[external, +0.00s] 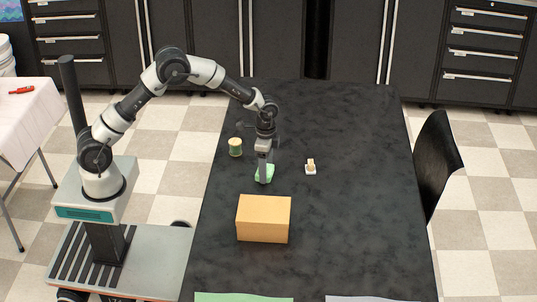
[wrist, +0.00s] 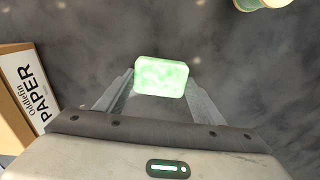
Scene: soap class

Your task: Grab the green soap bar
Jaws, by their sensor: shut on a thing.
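The green soap bar (wrist: 161,76) is pale green and marbled, with rounded corners. In the wrist view it sits between the two fingertips of my gripper (wrist: 160,92). My gripper is shut on it. In the external view the soap bar (external: 264,173) shows as a small green patch at the lower end of my gripper (external: 263,176), which points down at the dark table. The fingers hide part of the bar there. I cannot tell whether the bar touches the table or is slightly above it.
On the dark table (external: 350,230), a tan cardboard box (external: 263,219) stands close in front of my gripper. A green and cream jar-like item (external: 235,147) stands to the left, and a small white and orange item (external: 311,168) to the right. The table's right side is clear.

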